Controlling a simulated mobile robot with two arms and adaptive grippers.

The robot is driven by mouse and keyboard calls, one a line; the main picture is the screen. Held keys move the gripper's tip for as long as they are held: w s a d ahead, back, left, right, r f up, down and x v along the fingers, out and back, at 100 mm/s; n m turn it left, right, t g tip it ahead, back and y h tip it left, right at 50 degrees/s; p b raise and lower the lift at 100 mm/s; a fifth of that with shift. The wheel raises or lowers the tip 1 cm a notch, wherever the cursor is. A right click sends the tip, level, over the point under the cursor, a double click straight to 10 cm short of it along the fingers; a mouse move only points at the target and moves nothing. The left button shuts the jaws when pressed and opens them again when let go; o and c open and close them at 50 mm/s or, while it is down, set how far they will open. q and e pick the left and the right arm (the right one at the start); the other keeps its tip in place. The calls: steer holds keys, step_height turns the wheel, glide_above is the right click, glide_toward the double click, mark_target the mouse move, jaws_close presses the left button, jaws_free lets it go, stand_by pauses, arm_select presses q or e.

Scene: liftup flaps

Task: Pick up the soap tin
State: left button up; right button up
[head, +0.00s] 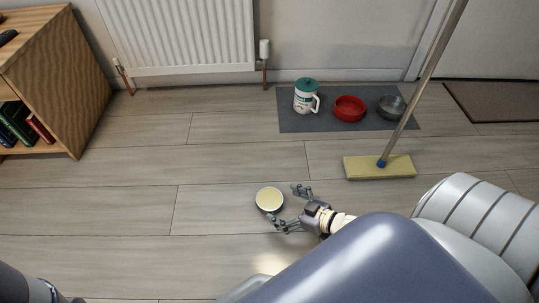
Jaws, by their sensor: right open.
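My right gripper (286,207) comes in from the right, low over the floor. Its two fingers are spread open and empty, with the tin just left of the fingertips. I cannot tell whether the lower finger touches the tin. My left gripper does not show clearly; only a dark part of my body is at the lower left.
A mop (379,167) with a yellow head stands to the right. Behind it, a grey mat (290,122) holds a white jug with a green lid (304,97), a red bowl (349,108) and a grey bowl (390,107). A bookcase (75,85) stands left. The floor left of the tin is clear.

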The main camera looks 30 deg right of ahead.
mark_target(271, 199)
steer(key=b+x, duration=0.2)
steer(key=x, duration=0.1)
steer(key=shift+w+a+f, duration=0.1)
steer(key=shift+f, duration=0.05)
steer(key=shift+w+a+b, duration=0.15)
steer(key=shift+w+b, duration=0.25)
steer(key=shift+b, duration=0.1)
steer(key=c, duration=1.4)
